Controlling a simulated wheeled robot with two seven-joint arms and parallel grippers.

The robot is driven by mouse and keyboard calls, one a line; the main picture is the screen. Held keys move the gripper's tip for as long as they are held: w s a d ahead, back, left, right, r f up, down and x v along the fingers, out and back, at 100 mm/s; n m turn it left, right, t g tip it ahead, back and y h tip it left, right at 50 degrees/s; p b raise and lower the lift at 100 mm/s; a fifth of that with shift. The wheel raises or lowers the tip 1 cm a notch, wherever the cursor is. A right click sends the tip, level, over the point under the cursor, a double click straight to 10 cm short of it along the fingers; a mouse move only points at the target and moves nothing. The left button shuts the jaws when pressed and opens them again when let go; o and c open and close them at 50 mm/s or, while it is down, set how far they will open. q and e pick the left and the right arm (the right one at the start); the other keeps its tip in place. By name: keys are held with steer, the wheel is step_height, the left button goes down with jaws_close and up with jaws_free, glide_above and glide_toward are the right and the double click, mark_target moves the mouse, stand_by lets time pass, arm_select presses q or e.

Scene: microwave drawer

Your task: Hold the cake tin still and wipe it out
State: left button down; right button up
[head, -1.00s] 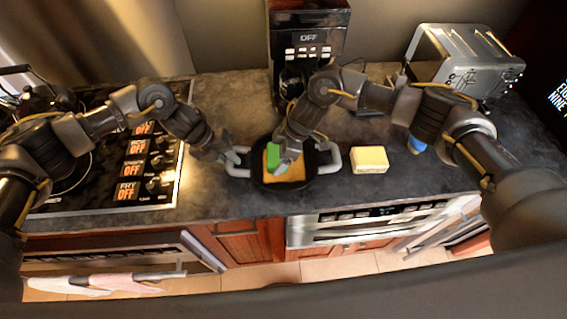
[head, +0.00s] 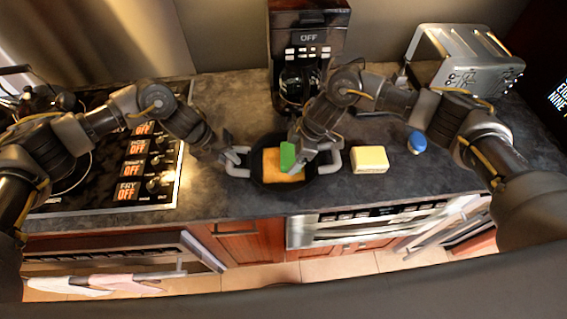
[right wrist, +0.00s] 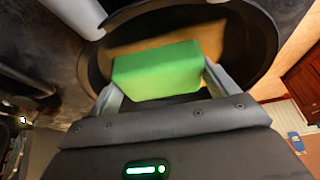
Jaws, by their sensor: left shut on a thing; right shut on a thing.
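The cake tin (head: 262,184) is a dark round pan with two pale side handles, standing on the dark counter. An orange-brown patch (head: 275,168) covers part of its floor. My left gripper (head: 236,158) is shut on the tin's left handle (head: 236,171). My right gripper (head: 293,160) is shut on a green sponge (head: 287,154) inside the tin, over the right part of the patch. In the right wrist view the green sponge (right wrist: 158,70) sits between both fingers, with the tin's dark wall (right wrist: 262,45) around it. Whether the sponge touches the floor is hard to tell.
A pale yellow block (head: 370,160) lies right of the tin, and a blue object (head: 417,142) lies farther right. A coffee maker (head: 308,50) and a toaster (head: 465,60) stand behind. A stove (head: 125,175) is at left.

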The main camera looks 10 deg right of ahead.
mark_target(275, 161)
steer(key=shift+d+f, duration=0.1)
steer(key=shift+f, duration=0.05)
steer(key=shift+a+r, duration=0.2)
steer(key=shift+a, duration=1.05)
steer(key=shift+a, duration=0.1)
steer(key=shift+a+f, duration=0.15)
steer(key=shift+a, duration=0.75)
steer(key=shift+d, duration=0.1)
steer(key=shift+d, duration=1.1)
